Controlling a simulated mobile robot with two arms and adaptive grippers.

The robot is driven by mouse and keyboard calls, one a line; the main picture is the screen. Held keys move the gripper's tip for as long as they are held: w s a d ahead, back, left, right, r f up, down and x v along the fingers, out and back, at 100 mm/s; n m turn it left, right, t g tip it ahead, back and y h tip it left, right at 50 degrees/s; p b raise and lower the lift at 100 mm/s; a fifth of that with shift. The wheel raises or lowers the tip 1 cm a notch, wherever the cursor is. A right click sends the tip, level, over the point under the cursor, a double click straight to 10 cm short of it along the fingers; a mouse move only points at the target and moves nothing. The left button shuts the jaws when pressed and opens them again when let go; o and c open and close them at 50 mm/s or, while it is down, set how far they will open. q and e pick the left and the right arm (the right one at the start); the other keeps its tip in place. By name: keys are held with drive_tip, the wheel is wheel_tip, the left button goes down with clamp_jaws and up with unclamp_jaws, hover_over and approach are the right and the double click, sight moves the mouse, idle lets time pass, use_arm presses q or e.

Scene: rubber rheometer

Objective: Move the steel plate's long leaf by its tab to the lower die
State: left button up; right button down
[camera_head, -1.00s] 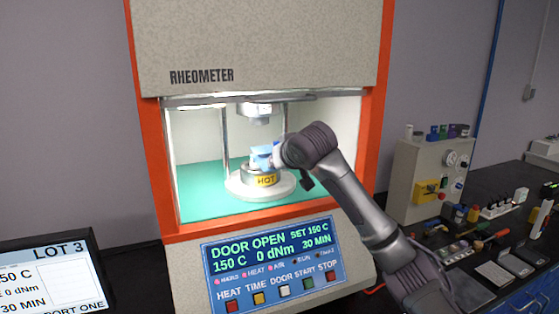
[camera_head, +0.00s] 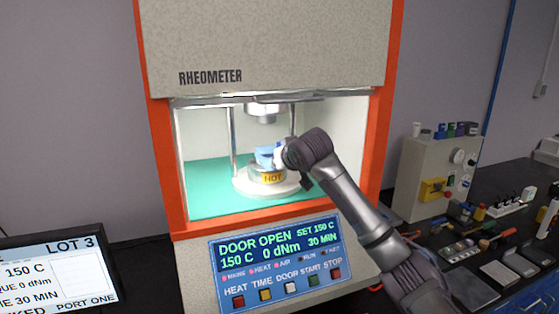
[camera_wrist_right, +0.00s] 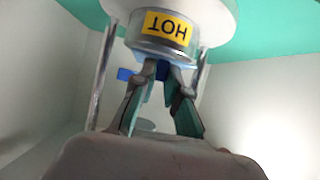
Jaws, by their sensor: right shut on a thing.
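The lower die (camera_head: 268,175), a round metal block with a yellow HOT label, stands on a pale round base inside the open rheometer chamber. A light-blue piece (camera_head: 264,156), which I take for the long leaf, is at the top of the die. My right gripper (camera_head: 277,156) reaches in from the right and is shut on it. In the right wrist view the gripper (camera_wrist_right: 163,68) points at the die (camera_wrist_right: 163,35), with blue (camera_wrist_right: 125,74) showing beside and between the fingers. Whether the leaf touches the die is unclear. My left gripper is out of view.
The upper die (camera_head: 263,112) hangs above, and thin columns (camera_head: 233,140) flank the dies. The orange door frame (camera_head: 160,150) surrounds the opening. The control panel (camera_head: 282,265) reads DOOR OPEN, 150 C. Plates and tools (camera_head: 500,273) lie on the bench at right.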

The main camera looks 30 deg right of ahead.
idle(0.3)
drive_tip(key=c, duration=1.1)
unclamp_jaws()
drive_tip(key=shift+f, duration=0.1)
drive_tip(key=s+a+r, duration=0.1)
drive_tip(key=s+a, duration=0.2)
drive_tip(key=s, duration=0.8)
drive_tip(key=shift+s+b, duration=0.35)
